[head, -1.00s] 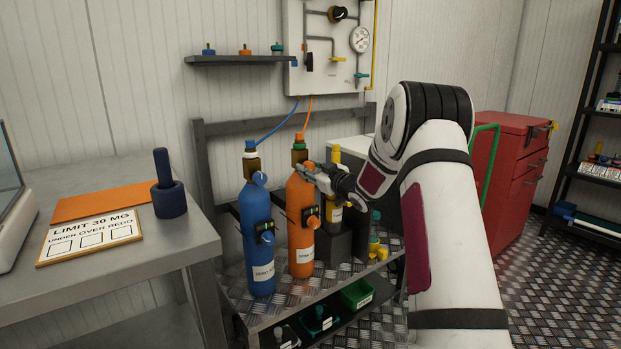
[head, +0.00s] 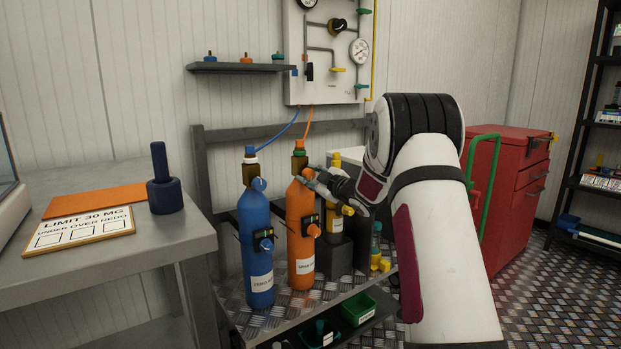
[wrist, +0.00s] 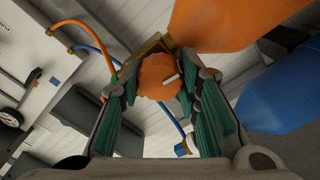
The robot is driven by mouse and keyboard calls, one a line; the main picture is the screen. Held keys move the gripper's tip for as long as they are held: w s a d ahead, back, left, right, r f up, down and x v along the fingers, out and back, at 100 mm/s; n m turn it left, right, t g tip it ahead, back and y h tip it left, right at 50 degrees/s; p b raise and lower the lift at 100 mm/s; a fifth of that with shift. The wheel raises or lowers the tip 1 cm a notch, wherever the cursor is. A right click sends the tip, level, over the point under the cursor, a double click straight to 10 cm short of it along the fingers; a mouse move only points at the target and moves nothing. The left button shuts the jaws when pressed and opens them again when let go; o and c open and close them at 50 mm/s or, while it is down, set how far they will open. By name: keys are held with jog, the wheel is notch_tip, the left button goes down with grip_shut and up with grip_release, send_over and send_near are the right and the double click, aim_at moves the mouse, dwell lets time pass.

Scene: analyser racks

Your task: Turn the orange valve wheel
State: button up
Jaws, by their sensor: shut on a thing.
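The orange cylinder (head: 300,230) stands upright on the rack with a brass neck, next to the blue cylinder (head: 257,240). The orange valve wheel (wrist: 157,76) is on its neck and has a pale mark on its face. My gripper (head: 308,178) reaches in from the right at the neck of the orange cylinder. In the wrist view the two green-padded fingers (wrist: 158,88) lie on either side of the wheel, shut on it. In the head view the fingers mostly hide the wheel.
The blue cylinder's own blue valve wheel (head: 259,184) is close by on the left. A yellow-topped cylinder (head: 336,195) stands right behind my gripper. A gauge panel (head: 330,60) hangs above, with a blue hose and an orange hose (head: 309,124) running down.

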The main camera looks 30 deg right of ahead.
jog(key=shift+f, duration=0.15)
jog(key=o, duration=1.1)
jog(key=shift+o, duration=0.2)
jog(key=s, duration=1.2)
jog(key=shift+d, duration=0.25)
